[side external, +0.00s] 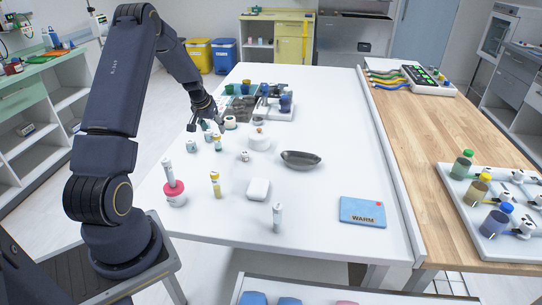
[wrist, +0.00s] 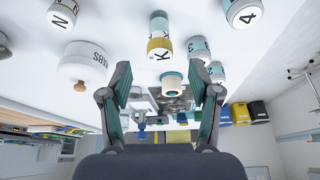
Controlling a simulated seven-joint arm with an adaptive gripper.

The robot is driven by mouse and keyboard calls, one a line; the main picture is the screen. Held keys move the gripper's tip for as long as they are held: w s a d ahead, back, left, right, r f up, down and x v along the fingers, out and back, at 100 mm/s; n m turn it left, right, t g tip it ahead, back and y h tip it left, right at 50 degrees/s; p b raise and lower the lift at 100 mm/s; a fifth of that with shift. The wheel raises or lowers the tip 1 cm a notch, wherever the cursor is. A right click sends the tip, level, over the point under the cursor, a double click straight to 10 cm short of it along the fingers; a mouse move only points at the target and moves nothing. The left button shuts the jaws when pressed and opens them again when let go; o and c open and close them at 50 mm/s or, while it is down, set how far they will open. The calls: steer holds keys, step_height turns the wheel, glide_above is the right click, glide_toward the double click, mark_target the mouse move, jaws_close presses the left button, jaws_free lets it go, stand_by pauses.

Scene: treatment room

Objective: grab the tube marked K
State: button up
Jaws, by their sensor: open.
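The tube marked K (wrist: 159,42) has a pale blue end and an olive-yellow band. In the wrist view it shows just beyond the fingertips, about centred between them. In the side view a tube with a yellowish band, which looks like the same one (side external: 217,143), stands on the white table just in front of my gripper (side external: 204,127). My gripper (wrist: 162,70) is open, with its two fingers apart and nothing held. The letter is too small to read in the side view.
White containers marked 3 (wrist: 199,47) and 4 (wrist: 241,13) are close to the K tube. A lidded jar (wrist: 82,62), partly lettered "ABS", and a container marked N (wrist: 63,12) are on its other side. A dark oval bowl (side external: 301,160) lies further right. The table's right middle is clear.

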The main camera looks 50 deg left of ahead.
mark_target(217, 134)
steer(key=x, duration=0.5)
steer(key=shift+w+a+f, duration=0.1)
steer(key=shift+w+f, duration=0.05)
jaws_close()
stand_by(0.4)
